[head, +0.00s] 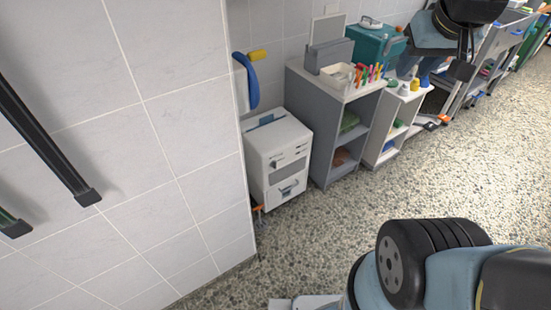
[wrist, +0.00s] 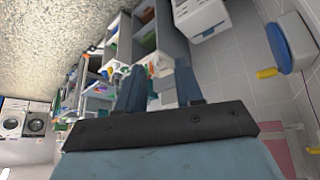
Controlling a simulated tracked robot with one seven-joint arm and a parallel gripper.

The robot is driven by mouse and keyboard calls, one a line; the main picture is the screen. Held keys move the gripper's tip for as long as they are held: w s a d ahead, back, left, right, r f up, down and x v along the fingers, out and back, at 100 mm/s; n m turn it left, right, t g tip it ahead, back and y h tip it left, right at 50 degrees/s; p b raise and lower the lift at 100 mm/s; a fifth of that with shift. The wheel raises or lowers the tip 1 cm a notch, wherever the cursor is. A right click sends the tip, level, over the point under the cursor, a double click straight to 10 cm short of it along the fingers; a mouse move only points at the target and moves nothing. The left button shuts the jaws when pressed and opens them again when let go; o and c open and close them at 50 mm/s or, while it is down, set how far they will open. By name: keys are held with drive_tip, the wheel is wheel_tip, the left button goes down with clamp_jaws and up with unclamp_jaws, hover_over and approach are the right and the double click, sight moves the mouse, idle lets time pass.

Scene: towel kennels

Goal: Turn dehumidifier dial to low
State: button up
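The white boxy appliance (head: 262,142), which looks like the dehumidifier, stands on the floor beside the tiled wall in the head view. Its front has small dark controls, too small to tell which is the dial or how it is set. It also shows partly, cut off by the top edge, in the wrist view (wrist: 203,18). My gripper (wrist: 158,70) has its two blue-grey fingers apart with nothing held between them. In the head view my gripper (head: 415,68) appears at the upper right, well apart from the appliance.
A grey shelf unit (head: 318,135) with pens and a tray on top stands right of the appliance. A teal box (head: 372,45) is behind. A blue item (head: 252,82) hangs on the wall by a yellow one (head: 258,55). The pebbled floor (head: 330,225) in front is clear.

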drive_tip(key=w+a+f+n+t, duration=0.15)
drive_tip(key=w+f, duration=0.25)
drive_tip(key=w, duration=0.9)
drive_tip(key=w+f+n+t, duration=0.1)
drive_tip(key=w+f+n, duration=0.15)
drive_tip(key=w, duration=1.05)
drive_tip(key=w+a+f+n+t+y, duration=0.1)
drive_tip(key=w+a+f+y, duration=0.15)
drive_tip(key=w+f, duration=0.7)
drive_tip(key=w+a+f+n+t+y, duration=0.1)
drive_tip(key=w+a+f, duration=0.2)
drive_tip(key=w+f, duration=0.6)
drive_tip(key=t+y, duration=0.4)
drive_tip(key=y, duration=0.3)
approach(274, 165)
drive_tip(key=x, duration=0.7)
drive_tip(key=shift+w+f, duration=0.3)
drive_tip(key=shift+w, duration=0.1)
